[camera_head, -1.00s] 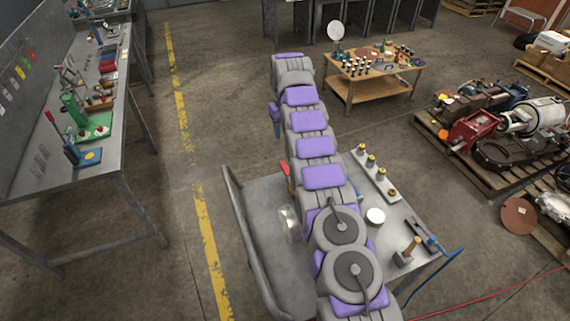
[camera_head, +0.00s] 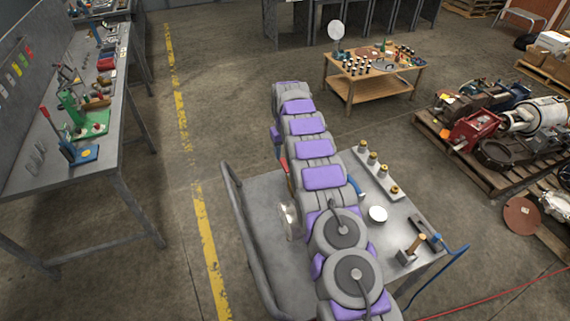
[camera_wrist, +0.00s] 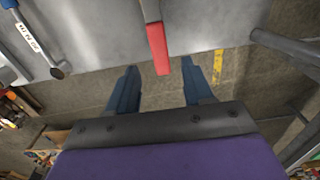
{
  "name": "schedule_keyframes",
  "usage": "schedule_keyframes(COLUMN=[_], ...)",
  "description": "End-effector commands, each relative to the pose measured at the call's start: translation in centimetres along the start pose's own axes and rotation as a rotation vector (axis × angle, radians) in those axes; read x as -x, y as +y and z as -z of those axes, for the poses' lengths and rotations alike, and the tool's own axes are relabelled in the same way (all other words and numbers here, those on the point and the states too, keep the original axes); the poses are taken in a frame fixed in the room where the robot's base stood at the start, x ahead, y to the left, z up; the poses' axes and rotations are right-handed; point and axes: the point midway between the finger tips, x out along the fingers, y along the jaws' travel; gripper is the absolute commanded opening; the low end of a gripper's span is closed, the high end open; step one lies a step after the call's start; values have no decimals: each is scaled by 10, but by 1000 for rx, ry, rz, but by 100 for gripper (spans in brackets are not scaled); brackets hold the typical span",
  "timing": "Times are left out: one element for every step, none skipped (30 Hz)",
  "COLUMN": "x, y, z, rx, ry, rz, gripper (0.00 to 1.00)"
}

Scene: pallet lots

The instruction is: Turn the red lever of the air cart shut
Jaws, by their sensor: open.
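The air cart (camera_head: 262,195) stands below my arm, its grey top partly hidden by the arm. The red lever (camera_wrist: 157,48) shows in the wrist view as a red grip on a grey shank, pointing down the picture. My gripper (camera_wrist: 158,64) is open, with one blue finger on each side of the lever's free end. Gaps show on both sides, so the fingers do not appear to touch it. In the head view only a sliver of the lever (camera_head: 284,165) shows left of my arm, and my arm hides most of the gripper.
A tool bench (camera_head: 75,165) stands left, a wooden table (camera_head: 350,84) behind and loaded pallets right. The floor by the yellow line is clear.

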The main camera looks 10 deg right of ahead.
Motion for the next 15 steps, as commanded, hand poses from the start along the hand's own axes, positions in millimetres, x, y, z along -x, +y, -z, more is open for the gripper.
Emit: schedule_keyframes(x=[-12, -17, -24, -29, -33, -39, -42, -45, -49, -51, -53, -55, -56, -57, -58], y=[0, 0, 0, 0, 0, 0, 0, 0, 0, 0, 0, 0, 0, 0, 0], z=[0, 0, 0, -1, -1, -1, -1, 0, 0, 0, 0, 0, 0, 0, 0], rx=[0, 0, 0, 0, 0, 0, 0, 0, 0, 0, 0, 0, 0, 0, 0], ry=[-1, 0, -1, -2, -2, -2, -2, -1, 0, 1, 1, 2, 2, 2, 2], rz=[0, 0, 0, 0, 1, 1, 0, 0, 0, 0, 0, 0, 0, 0, 0], gripper=[51, 51, 51, 51, 51, 51, 51, 51, 51, 51, 51, 51, 51, 51, 51])
